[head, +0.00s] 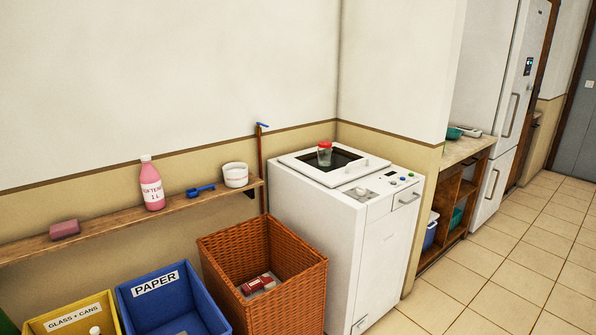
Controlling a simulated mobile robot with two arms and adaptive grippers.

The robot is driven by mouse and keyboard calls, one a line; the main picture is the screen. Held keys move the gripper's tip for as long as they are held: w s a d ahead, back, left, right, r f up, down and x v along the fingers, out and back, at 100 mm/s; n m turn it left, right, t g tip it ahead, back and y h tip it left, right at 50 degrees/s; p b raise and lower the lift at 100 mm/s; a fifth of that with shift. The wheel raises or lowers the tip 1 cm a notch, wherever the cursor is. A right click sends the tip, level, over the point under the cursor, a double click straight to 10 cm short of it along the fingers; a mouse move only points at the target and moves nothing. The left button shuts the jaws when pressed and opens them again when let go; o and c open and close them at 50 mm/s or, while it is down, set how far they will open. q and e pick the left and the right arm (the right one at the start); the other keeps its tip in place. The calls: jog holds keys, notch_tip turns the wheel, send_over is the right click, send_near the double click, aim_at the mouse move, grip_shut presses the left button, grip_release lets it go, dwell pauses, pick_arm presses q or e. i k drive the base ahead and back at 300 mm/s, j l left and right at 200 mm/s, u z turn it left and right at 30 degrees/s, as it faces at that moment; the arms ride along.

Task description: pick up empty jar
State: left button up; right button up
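A small clear jar (324,156) with a red lid stands upright on top of the white washing machine (385,232), over the dark window of its top lid. The jar looks see-through and its inside seems empty, though it is small in the view. Neither of my grippers shows in the head view.
A wooden wall shelf (110,222) holds a pink softener bottle (152,186), a blue scoop (200,190), a white tub (235,175) and a reddish block (65,229). Below stand a wicker basket (290,290), a blue paper bin (205,300) and a yellow bin (107,312). Tiled floor at right is clear.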

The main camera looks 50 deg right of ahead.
aim_at(325, 151)
jog(key=z, duration=1.75)
